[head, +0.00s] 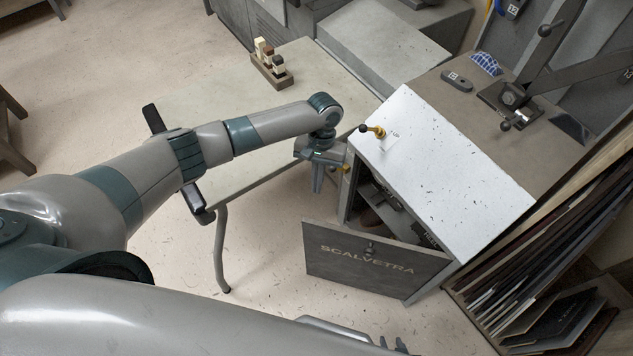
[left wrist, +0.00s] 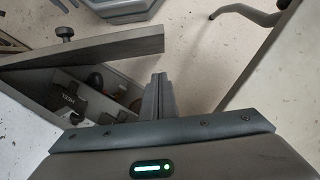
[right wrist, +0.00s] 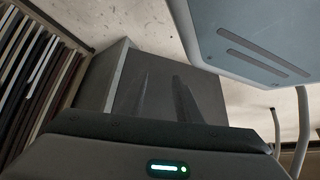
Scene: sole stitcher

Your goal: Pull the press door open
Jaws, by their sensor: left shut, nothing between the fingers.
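The press door (head: 375,264), a grey panel lettered SCALVETRA with a dark knob (head: 370,248), stands partly open, its left edge swung out from the cabinet. In the left wrist view I see the door's edge (left wrist: 110,49) and the knob (left wrist: 65,32). My left gripper (head: 318,178) is shut and empty, near the left end of the cabinet opening; its fingers (left wrist: 158,90) are on the inner side of the door, apart from the knob. My right gripper (right wrist: 161,80) is open and empty before a grey panel, low in the head view (head: 393,343).
The press cabinet (head: 440,165) has a white top with a yellow-and-black lever (head: 373,131). Dark items lie inside it. A table (head: 215,85) with a small block rack (head: 270,68) stands left. A rack of sheets (head: 560,260) stands right. Floor left of the door is clear.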

